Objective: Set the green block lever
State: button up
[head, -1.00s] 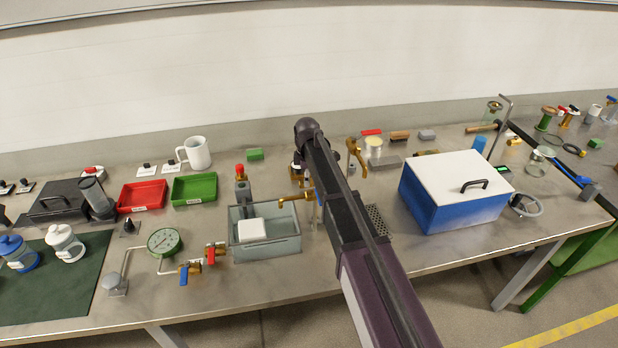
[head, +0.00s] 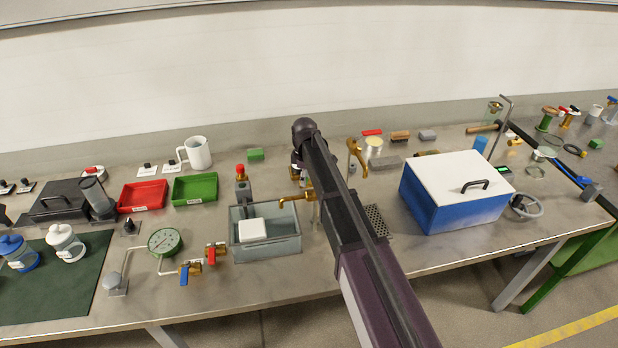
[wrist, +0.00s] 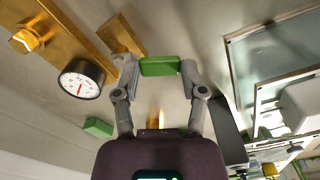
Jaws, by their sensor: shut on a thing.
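In the wrist view, my gripper (wrist: 158,64) is shut on a green block (wrist: 160,67), with a grey finger against each end of it. It looks like the green handle of the block lever. Brass bars (wrist: 128,35) lie just behind it, but I cannot tell how the handle joins them. In the head view, my arm (head: 345,215) hides the gripper's fingertips and the held block. A separate loose green block (head: 255,154) lies at the back of the bench, and a green block also shows at the lower left of the wrist view (wrist: 97,128).
A black-rimmed dial gauge (wrist: 81,80) sits close to the left finger. A blue box with a white lid (head: 455,190) stands to the right. Red (head: 142,196) and green trays (head: 195,189) lie left.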

jog(key=m, duration=0.1)
jog(key=a+m, duration=0.1)
jog(key=shift+w+m, duration=0.3)
jog(key=shift+w, duration=0.05)
jog(key=m, duration=0.1)
jog(key=a+m, duration=0.1)
jog(key=m, duration=0.1)
jog(key=shift+w+a+m, duration=0.1)
jog(key=shift+w+m, duration=0.2)
jog(key=shift+w, duration=0.05)
jog(key=m, duration=0.1)
jog(key=w+m, duration=0.1)
jog(key=m, duration=0.1)
jog(key=shift+a+m, duration=0.3)
jog(key=shift+a, duration=0.1)
jog(key=shift+w+a+m, duration=0.1)
jog(key=shift+w+m, duration=0.15)
jog(key=shift+m, duration=0.55)
jog(key=shift+w+a+m, duration=0.1)
jog(key=shift+w+m, duration=0.1)
jog(key=shift+m, duration=0.6)
jog(key=o, duration=1.2)
jog(key=shift+w+f, duration=0.1)
jog(key=shift+c, duration=0.2)
